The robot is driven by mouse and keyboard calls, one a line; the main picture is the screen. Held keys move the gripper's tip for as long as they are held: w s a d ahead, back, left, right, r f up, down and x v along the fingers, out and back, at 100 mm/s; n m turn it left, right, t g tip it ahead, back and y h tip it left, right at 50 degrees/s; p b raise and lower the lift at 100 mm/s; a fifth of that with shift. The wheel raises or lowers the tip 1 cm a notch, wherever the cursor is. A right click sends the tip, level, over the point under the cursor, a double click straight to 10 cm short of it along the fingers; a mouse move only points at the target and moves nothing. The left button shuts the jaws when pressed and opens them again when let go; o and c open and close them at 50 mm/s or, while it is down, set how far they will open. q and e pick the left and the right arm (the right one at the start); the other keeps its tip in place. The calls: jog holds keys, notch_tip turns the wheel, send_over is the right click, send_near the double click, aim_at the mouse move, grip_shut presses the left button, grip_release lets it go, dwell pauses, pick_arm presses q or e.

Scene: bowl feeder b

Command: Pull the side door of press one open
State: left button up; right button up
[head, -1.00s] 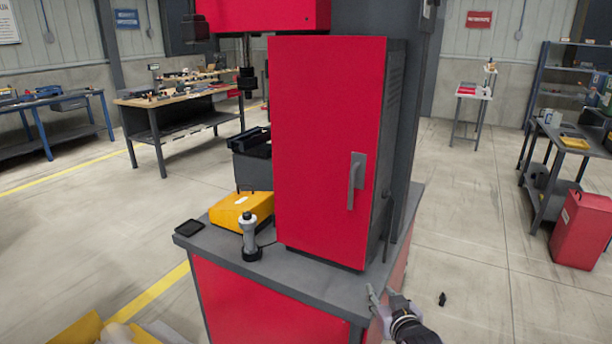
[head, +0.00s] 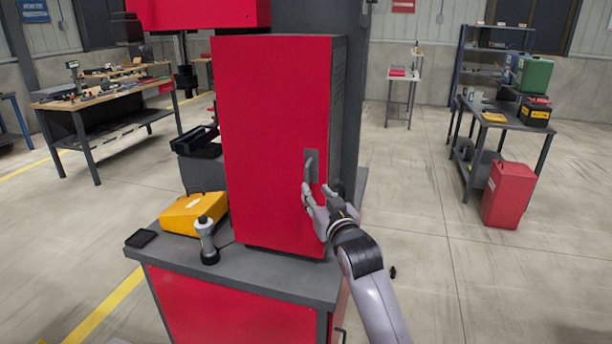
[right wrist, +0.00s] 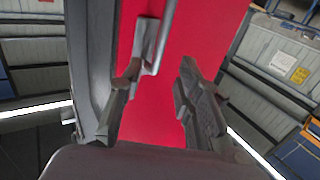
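The side door (head: 265,140) of press one is a tall red panel on a cabinet, and it looks closed. Its grey upright handle (head: 311,165) is at the right edge of the door. My right gripper (head: 316,193) is just below and in front of the handle, fingers pointing up at it. In the right wrist view the handle (right wrist: 152,45) stands just beyond the spread fingers, nearer the left one, against the red door (right wrist: 185,35). The fingers are apart with nothing held; contact with the handle cannot be told. My left gripper is not in view.
A yellow case (head: 190,213), a grey and black handheld tool (head: 207,240) and a flat black tray (head: 140,238) sit on the press base (head: 270,275) left of the door. Open floor (head: 430,230) lies right, up to a red bin (head: 508,195).

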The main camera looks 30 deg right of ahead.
aim_at(308, 180)
jog(key=p+x, duration=0.1)
jog(key=x, duration=0.7)
jog(key=shift+w, duration=0.2)
jog(key=shift+c, duration=0.5)
jog(key=shift+f, duration=0.1)
grip_shut()
